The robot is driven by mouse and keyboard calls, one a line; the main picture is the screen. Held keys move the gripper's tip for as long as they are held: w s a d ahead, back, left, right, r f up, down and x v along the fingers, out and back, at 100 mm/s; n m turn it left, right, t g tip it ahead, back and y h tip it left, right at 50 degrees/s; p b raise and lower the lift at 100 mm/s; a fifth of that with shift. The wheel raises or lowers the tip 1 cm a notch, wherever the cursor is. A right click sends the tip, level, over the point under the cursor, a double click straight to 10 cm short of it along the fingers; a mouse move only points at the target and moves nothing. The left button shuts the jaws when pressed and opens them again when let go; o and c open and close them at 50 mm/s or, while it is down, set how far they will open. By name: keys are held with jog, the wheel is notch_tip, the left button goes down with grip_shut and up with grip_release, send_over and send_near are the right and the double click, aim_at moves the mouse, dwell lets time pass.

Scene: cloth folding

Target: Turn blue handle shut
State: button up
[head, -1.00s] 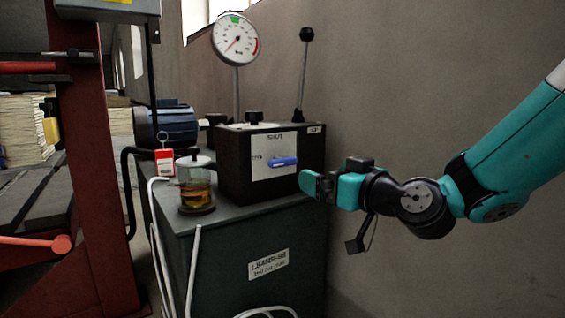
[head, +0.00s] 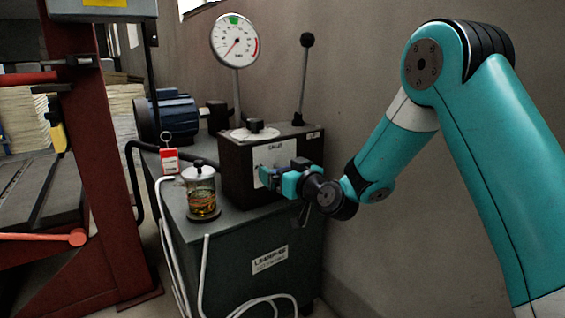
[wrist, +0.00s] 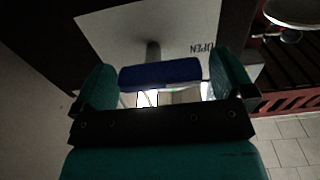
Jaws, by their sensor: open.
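The blue handle (wrist: 160,73) lies between my gripper's two teal fingers in the wrist view, with a gap at each end. It sits on a short stem against a white plate (wrist: 115,28). The word OPEN shows upside down on the plate, near the right finger. In the head view my gripper (head: 273,178) is at the front of the dark valve box (head: 236,172) and hides most of the handle. The SHUT label is at the top of the plate (head: 275,153). My gripper is open around the handle and is not closed on it.
A glass jar of amber liquid (head: 201,192) stands left of my gripper on the green cabinet (head: 215,262). A red tag (head: 169,161), a dial gauge (head: 235,40) and a black-knobbed lever (head: 302,80) are near. A wall (head: 360,90) rises close on the right.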

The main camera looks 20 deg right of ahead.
jog(key=c, duration=0.9)
jog(key=shift+a, duration=0.1)
jog(key=shift+m, duration=0.3)
jog(key=m+p, duration=0.1)
jog(key=m, duration=0.2)
jog(key=shift+r+m, duration=0.1)
jog(key=shift+m, duration=0.2)
jog(key=m, duration=0.1)
jog(key=m+p, duration=0.1)
jog(key=m, duration=0.2)
jog(key=shift+w+d+r, duration=0.1)
jog(key=shift+d, duration=0.15)
jog(key=m+p, duration=0.2)
jog(key=m, duration=0.3)
jog(key=shift+d, duration=0.15)
jog(key=m+p, duration=0.2)
jog(key=m, duration=0.2)
jog(key=shift+d+m, duration=0.15)
jog(key=shift+m, duration=0.15)
jog(key=shift+f, duration=0.2)
